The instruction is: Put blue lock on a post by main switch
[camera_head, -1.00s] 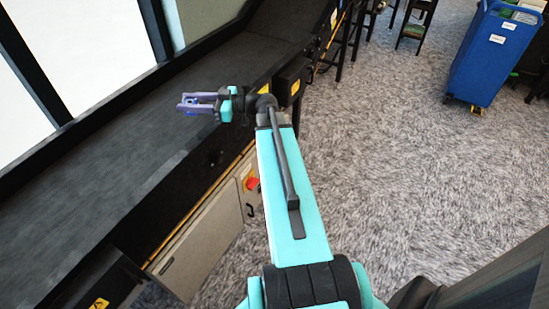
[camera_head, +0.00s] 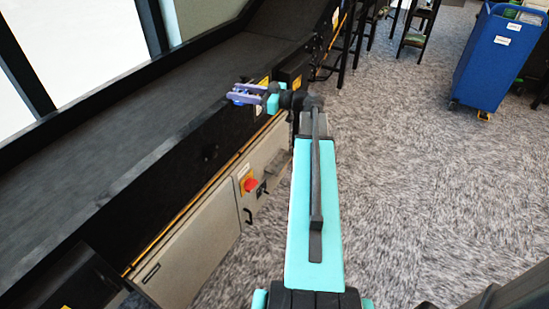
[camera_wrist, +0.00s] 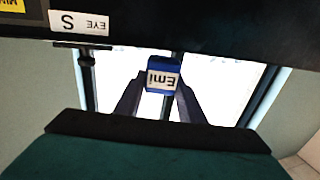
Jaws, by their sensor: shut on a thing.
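The blue lock (camera_wrist: 163,76) with a white label reading "Emi", upside down in the wrist view, is held between the two dark fingers of my gripper (camera_wrist: 160,92). In the head view my gripper (camera_head: 243,94) is shut on it over the conveyor's near side, up and left of my arm; the lock shows only as a small blue patch (camera_head: 238,101). The main switch (camera_head: 250,184), a red knob on a yellow plate, is on the grey panel below my gripper, clear of it. A small dark fitting (camera_head: 262,187) is right of the switch; I cannot make out a post there.
The conveyor (camera_head: 150,125) with its black side wall runs along the left. A grey cabinet (camera_head: 190,250) is under it. A blue cart (camera_head: 500,60) stands at the far right, with dark stools (camera_head: 415,38) behind. The carpet between is clear.

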